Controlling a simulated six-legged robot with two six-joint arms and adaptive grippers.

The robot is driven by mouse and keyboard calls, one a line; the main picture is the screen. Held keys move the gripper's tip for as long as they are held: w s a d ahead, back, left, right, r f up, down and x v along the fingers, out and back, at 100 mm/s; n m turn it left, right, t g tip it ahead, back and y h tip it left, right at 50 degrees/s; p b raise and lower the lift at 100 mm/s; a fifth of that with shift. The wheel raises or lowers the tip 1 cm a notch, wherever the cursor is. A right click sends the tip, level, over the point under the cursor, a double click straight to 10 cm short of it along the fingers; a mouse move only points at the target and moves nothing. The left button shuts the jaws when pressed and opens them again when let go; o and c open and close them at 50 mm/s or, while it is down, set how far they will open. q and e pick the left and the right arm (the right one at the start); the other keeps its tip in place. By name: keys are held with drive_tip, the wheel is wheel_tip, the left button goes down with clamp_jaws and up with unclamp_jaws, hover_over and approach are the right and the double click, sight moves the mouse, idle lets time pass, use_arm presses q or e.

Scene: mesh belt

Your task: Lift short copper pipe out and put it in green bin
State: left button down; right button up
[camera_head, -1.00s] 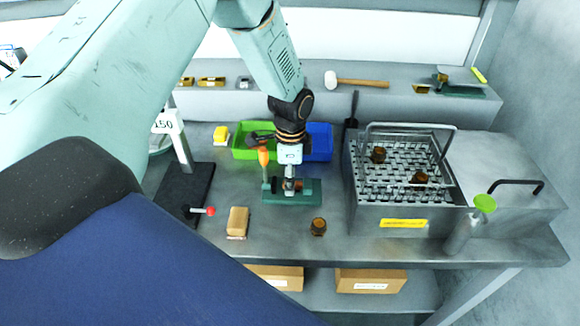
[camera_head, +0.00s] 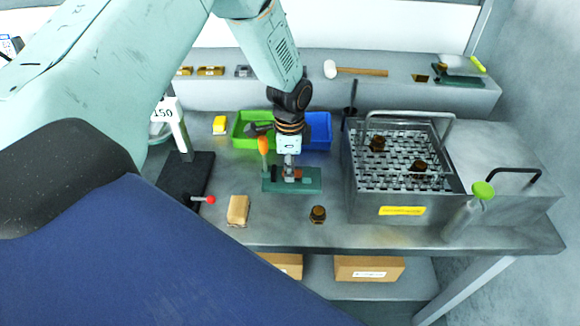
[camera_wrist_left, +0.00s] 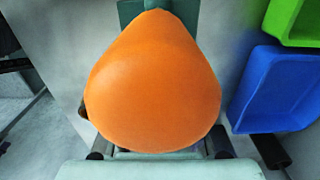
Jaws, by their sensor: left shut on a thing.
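My left gripper (camera_head: 289,172) points down at the green clamp fixture (camera_head: 308,184) on the bench. It is shut on the short copper pipe (camera_head: 298,175), a small reddish-brown piece low in the fixture and mostly hidden by the fingers. The fixture's orange handle (camera_head: 263,146) stands upright beside the gripper and fills the middle of the left wrist view (camera_wrist_left: 153,85), hiding the fingertips and pipe there. The green bin (camera_head: 239,129) is behind the fixture, partly covered by my arm; a corner shows in the left wrist view (camera_wrist_left: 295,22). My right gripper is not in view.
A blue bin (camera_head: 320,130) adjoins the green one. A wire-mesh basket (camera_head: 398,160) with brown fittings stands right. A brown fitting (camera_head: 318,214) and a tan block (camera_head: 238,209) lie in front. A black stand (camera_head: 185,180) is left, a green-capped bottle (camera_head: 470,212) right.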

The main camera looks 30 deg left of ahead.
use_arm(q)
drive_tip(key=c, duration=1.5)
unclamp_jaws()
drive_tip(key=shift+r, duration=0.1)
drive_tip(key=shift+c, duration=0.2)
drive_tip(key=o, duration=0.4)
drive_tip(key=shift+s+a, duration=0.1)
drive_tip(key=shift+s, duration=0.05)
